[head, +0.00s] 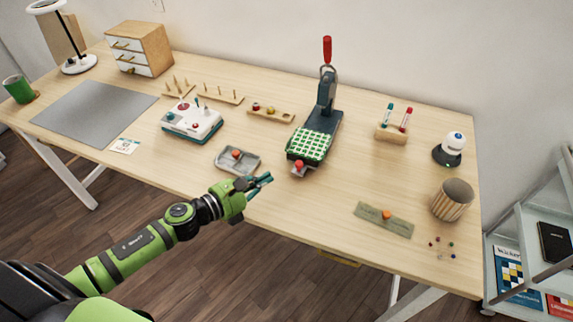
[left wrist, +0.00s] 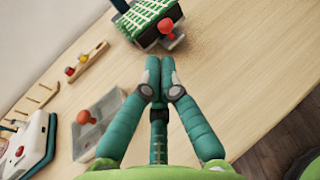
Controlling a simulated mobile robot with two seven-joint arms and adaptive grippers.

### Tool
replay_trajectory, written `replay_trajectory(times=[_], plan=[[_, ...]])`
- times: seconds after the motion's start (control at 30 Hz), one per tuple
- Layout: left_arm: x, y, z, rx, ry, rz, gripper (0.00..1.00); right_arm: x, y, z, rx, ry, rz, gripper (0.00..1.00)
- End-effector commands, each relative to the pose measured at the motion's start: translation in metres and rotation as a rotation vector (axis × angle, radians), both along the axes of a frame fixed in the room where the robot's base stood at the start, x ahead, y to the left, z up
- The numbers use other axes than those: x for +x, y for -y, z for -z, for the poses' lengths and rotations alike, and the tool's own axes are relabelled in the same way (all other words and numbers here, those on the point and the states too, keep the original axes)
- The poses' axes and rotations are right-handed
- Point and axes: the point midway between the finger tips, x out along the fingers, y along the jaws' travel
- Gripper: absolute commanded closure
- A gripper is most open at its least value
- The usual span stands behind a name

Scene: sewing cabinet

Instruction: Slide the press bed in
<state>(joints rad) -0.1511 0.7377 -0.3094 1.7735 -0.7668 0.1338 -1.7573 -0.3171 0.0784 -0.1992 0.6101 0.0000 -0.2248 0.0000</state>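The press (head: 327,92) is a dark stand with a raised lever and red handle (head: 327,49). Its bed (head: 310,146), covered in green-and-white checked cloth, sticks out toward the table's front edge. An orange-red knob (head: 298,165) sits at the bed's front end. In the left wrist view the bed (left wrist: 150,17) and knob (left wrist: 167,26) lie just beyond my fingertips. My left gripper (head: 266,181) is to the left of and nearer than the knob, apart from it. Its fingers (left wrist: 160,66) are together with nothing between them. My right gripper is not in view.
A grey tray (head: 250,167) with an orange-red knob lies left of the press, near my left gripper. A white-and-teal device (head: 191,121) stands farther left. A green strip (head: 384,219) lies to the right. The table between press and strip is clear.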

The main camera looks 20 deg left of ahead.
Motion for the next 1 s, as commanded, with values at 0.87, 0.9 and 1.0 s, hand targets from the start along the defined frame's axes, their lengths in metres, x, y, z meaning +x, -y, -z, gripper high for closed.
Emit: replay_trajectory(times=[0.87, 0.9, 1.0], plan=[[0.067, 0.038, 0.014, 0.0, -0.001, 0.001, 1.0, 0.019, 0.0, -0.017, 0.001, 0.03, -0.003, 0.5], [0.067, 0.038, 0.014, 0.0, -0.001, 0.001, 1.0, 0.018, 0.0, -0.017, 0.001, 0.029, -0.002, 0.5], [0.07, 0.038, 0.014, 0.001, 0.0, 0.001, 1.0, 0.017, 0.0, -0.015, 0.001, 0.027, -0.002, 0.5]])
